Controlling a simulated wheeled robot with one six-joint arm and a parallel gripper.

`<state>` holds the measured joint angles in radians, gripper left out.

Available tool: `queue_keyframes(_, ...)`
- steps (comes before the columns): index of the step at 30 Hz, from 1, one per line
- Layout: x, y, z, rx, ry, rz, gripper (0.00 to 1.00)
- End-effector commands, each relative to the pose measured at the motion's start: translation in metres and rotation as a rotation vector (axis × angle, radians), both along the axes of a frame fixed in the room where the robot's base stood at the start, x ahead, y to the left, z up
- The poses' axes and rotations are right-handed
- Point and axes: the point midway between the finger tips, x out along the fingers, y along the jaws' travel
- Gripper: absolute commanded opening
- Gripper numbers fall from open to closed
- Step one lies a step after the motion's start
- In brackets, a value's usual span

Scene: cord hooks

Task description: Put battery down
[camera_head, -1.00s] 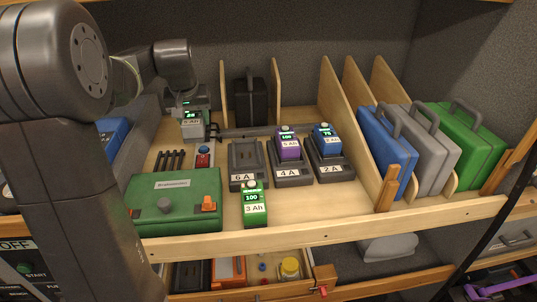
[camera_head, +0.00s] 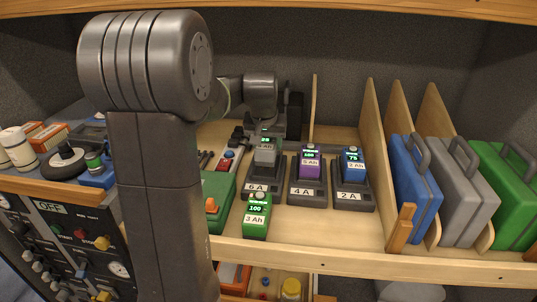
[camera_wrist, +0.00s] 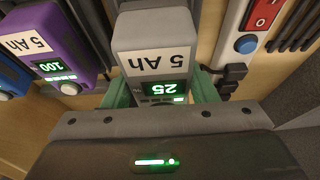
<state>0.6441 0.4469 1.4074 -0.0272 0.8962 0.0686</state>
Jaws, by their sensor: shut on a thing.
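My gripper (camera_wrist: 158,98) is shut on a grey battery (camera_wrist: 155,40) marked 5 Ah, whose display reads 25 in the wrist view. In the head view the grey battery (camera_head: 266,150) is at the 6 A charger (camera_head: 262,180); I cannot tell if it is fully seated. A purple battery (camera_head: 309,160) sits in the 4 A charger (camera_head: 307,190) and shows 100. A blue battery (camera_head: 352,162) sits in the 2 A charger (camera_head: 350,195). A green 3 Ah battery (camera_head: 256,215) showing 100 stands on the shelf in front of the 6 A charger.
A green case (camera_head: 217,195) lies left of the chargers, partly behind my arm. A power strip with a red switch (camera_wrist: 263,15) is beside the grey battery. Wooden dividers (camera_head: 372,140) and upright cases (camera_head: 415,190) stand at the right.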

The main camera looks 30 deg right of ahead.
Motion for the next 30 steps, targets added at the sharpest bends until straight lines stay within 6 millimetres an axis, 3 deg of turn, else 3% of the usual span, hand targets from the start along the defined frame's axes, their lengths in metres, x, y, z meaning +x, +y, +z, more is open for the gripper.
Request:
queue_keyframes(9,0.000,0.000,-0.034,0.000,0.000,0.000,0.14)
queue_keyframes(21,0.000,0.000,-0.041,-0.002,-0.002,0.000,0.14)
queue_keyframes(22,0.000,0.000,-0.041,-0.001,-0.001,0.000,0.56)
queue_keyframes(24,0.000,0.000,-0.041,-0.001,-0.001,0.000,0.70)
queue_keyframes(25,0.000,0.000,-0.041,-0.001,-0.001,0.000,0.74)
queue_keyframes(30,0.000,0.000,-0.041,-0.001,-0.001,0.000,0.74)
